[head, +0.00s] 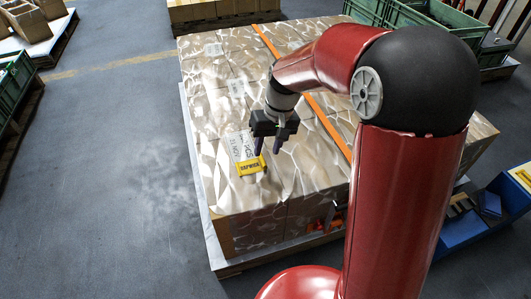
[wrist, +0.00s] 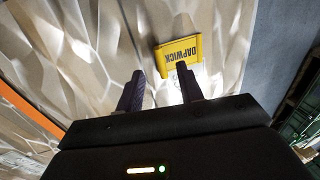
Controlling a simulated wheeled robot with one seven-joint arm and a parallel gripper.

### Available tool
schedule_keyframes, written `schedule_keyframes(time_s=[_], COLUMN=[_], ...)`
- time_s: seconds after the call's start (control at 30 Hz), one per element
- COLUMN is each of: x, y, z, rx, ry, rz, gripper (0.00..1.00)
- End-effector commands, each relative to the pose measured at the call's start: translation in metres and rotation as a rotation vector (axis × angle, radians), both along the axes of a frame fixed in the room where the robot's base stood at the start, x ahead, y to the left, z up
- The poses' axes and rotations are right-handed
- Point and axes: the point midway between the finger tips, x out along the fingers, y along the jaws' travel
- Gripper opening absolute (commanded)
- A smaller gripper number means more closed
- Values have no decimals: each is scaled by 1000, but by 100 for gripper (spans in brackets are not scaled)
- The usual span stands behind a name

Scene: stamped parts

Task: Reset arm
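My gripper (head: 267,144) is above the near left part of a wrapped pallet load in the head view. In the wrist view its two dark fingers (wrist: 160,88) are apart, with nothing between them. A yellow part marked DAPWICK (head: 251,166) lies on top of the load, just left of and below the gripper in the head view. In the wrist view the yellow part (wrist: 178,51) lies beyond the fingertips, nearer the right finger, apart from both as far as I can tell.
The wrapped load (head: 215,110) has white labels and an orange strap (head: 330,128) across it. A blue bin (head: 462,230) stands at the right, green crates (head: 400,15) at the top right. Grey floor (head: 120,180) is clear at the left.

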Motion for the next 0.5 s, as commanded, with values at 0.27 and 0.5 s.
schedule_keyframes(time_s=[0.27, 0.5], x=[2, -3], y=[-4, -8], z=[33, 43], rx=[2, -3], ry=[-3, -15], rz=[2, -4], gripper=[37, 37])
